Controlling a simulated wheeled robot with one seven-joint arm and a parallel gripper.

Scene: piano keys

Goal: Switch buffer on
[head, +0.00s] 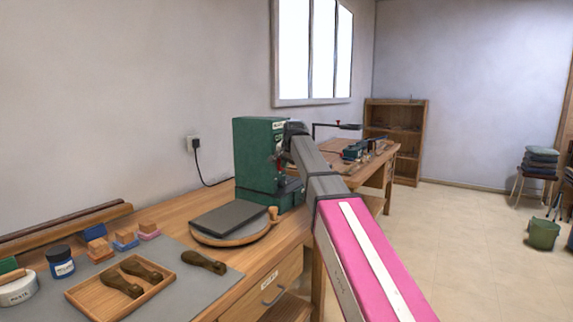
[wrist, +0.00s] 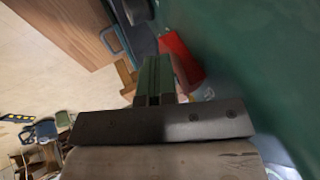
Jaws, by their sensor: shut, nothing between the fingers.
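The buffer appears to be the green machine (head: 255,152) on the workbench in the head view, with a label near its top. A small red part shows on its front, partly hidden by my arm. In the wrist view the green housing (wrist: 275,60) fills the right side, with a red part (wrist: 182,57) standing out beside it. My gripper (wrist: 154,66) is shut and empty, its fingertips just left of the red part. I cannot tell whether they touch. My gripper is hard to make out in the head view, beside the machine's front.
The workbench (head: 222,277) holds a round board with a dark pad (head: 228,221), a wooden tray (head: 100,297) with wooden handles, a blue jar (head: 61,262) and small blocks. A cord runs to a wall socket (head: 194,144). Open floor lies to the right.

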